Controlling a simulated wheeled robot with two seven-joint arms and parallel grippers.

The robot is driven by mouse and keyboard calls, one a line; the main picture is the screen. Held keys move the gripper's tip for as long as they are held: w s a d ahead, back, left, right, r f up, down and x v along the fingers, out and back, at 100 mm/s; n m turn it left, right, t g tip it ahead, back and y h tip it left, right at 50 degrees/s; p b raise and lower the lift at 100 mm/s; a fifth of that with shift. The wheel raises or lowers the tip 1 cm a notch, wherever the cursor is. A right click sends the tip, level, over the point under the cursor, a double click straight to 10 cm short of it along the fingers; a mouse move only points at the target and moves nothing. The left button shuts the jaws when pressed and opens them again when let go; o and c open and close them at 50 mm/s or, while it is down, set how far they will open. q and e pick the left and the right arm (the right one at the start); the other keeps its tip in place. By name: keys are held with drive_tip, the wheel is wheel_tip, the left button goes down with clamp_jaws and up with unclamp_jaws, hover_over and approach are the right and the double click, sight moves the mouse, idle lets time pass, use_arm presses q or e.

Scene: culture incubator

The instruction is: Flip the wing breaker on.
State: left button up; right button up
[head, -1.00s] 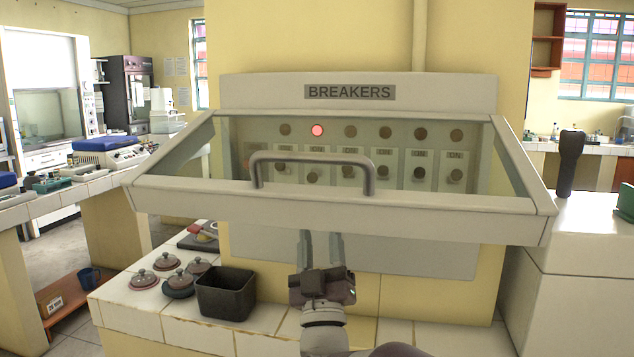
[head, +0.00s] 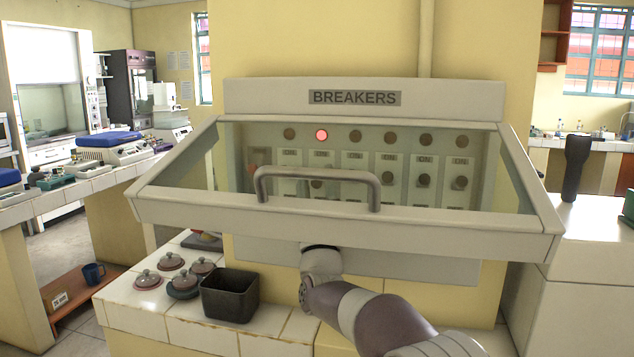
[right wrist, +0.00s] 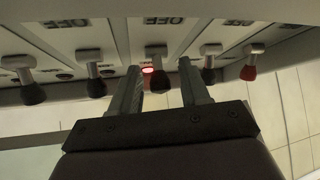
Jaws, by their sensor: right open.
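The breaker box (head: 355,98) is on the yellow wall, with its glass-paned cover (head: 345,222) tilted outward in front of the switches. A row of round lamps runs above the switches; one lamp (head: 321,135), second from the left, glows red. Small name labels are not legible. My right gripper (right wrist: 160,66) is open and empty under the cover, hidden in the head view. In the right wrist view its fingertips are on either side of a dark-knobbed switch (right wrist: 157,50) with a red glow beside it. Contact cannot be told. My left gripper is not in view.
The cover's handle (head: 318,180) and front edge overhang my right arm. Other dark-knobbed switches (right wrist: 95,86) and a red-knobbed one (right wrist: 252,70) flank the gripper. A black bin (head: 230,297) and several lidded pots (head: 171,261) stand on the tiled counter below left.

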clamp_jaws()
drive_tip(key=shift+r+p, duration=0.25)
drive_tip(key=shift+p, duration=0.05)
drive_tip(key=r+m+g+p, duration=0.1)
drive_tip(key=g+p, duration=0.1)
drive_tip(key=shift+h+p, duration=0.4)
drive_tip(key=shift+f+m+g, duration=0.1)
drive_tip(key=shift+m+g, duration=0.2)
drive_tip(key=shift+f, duration=0.2)
unclamp_jaws()
drive_tip(key=b+v, duration=0.2)
drive_tip(key=v, duration=1)
drive_tip(key=shift+s, duration=0.3)
